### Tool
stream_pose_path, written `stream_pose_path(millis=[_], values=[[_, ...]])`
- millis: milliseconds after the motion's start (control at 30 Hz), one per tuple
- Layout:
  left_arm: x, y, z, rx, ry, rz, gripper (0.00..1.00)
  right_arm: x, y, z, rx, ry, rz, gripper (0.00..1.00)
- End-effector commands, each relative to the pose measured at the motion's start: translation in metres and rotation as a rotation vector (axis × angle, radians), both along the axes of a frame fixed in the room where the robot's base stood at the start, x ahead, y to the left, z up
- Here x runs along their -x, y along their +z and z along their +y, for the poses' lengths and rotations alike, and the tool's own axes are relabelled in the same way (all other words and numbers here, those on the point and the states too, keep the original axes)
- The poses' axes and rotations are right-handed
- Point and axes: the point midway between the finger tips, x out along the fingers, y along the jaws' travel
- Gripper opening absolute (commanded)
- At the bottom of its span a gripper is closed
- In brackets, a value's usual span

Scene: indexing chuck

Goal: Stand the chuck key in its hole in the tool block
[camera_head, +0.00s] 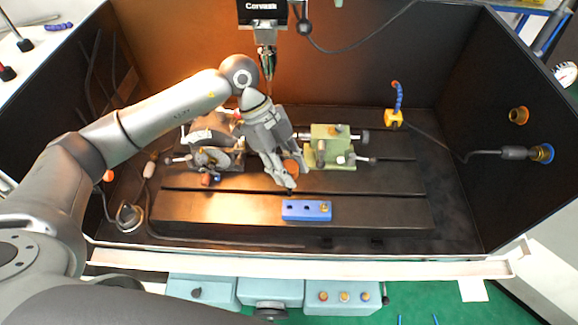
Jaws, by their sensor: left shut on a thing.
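The blue tool block (306,210) lies near the front edge of the machine table, with dark holes in its top and a brass-coloured piece at its right end. My left gripper (287,184) points down just behind and left of the block's middle. It is shut on a small dark thing, which looks like the chuck key (290,191). The key is mostly hidden by the fingers, and its tilt cannot be told. Its lower end looks close above the block's back edge; I cannot tell whether they touch. My right gripper is not in view.
The indexing chuck (212,157) stands left of my gripper, and a green fixture (333,147) stands to the right. The spindle (266,60) hangs behind. The slotted table (390,205) is clear right of the block. Dark enclosure walls bound both sides.

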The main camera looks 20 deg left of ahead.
Motion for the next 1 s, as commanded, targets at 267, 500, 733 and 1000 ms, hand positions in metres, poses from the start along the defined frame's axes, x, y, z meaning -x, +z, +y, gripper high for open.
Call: stream_pose_path(millis=[267,500,733,1000], values=[[0.0,-0.027,0.0,0.0,0.0,0.0,0.0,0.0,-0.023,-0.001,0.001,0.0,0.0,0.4],[0.0,-0.048,0.0,0.0,-0.001,0.0,0.0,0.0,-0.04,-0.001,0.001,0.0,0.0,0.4],[0.0,-0.053,0.0,0.0,-0.001,0.0,0.0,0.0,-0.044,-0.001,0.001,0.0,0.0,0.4],[0.0,-0.052,0.0,0.001,-0.001,0.0,0.0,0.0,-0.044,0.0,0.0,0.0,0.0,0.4]])
